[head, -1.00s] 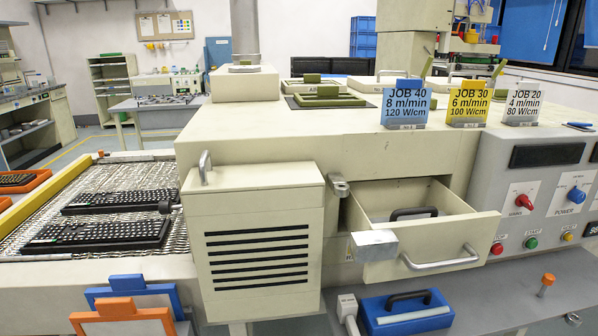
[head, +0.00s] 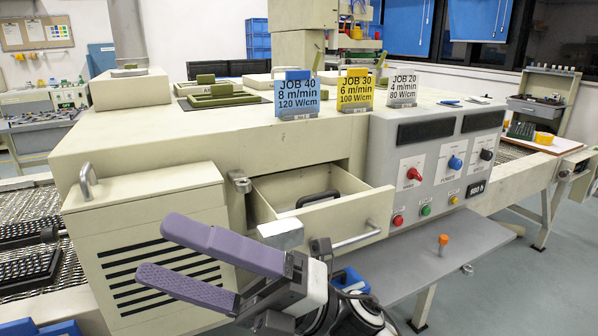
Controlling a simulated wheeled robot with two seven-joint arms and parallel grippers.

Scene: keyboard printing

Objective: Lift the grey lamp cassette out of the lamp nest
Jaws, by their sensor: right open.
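A cream drawer (head: 345,220) stands pulled out of the machine's front. Inside it a black handle (head: 318,199) shows, on something mostly hidden by the drawer's front wall; I cannot make out the cassette's grey body or the nest's edges. My right gripper (head: 158,250) has two purple fingers. It is open and empty, pointing left in front of the slotted cream housing (head: 150,215), left of and apart from the drawer. A blue case (head: 348,280) below the drawer is mostly hidden behind my right arm. My left gripper is not in view.
A metal latch block (head: 280,234) stands by the drawer's left front corner, and a bar handle (head: 356,236) crosses its front. The grey shelf (head: 415,265) below carries an orange-topped peg (head: 443,240). Three job cards, blue (head: 297,95), yellow (head: 354,90) and white (head: 403,86), stand on top.

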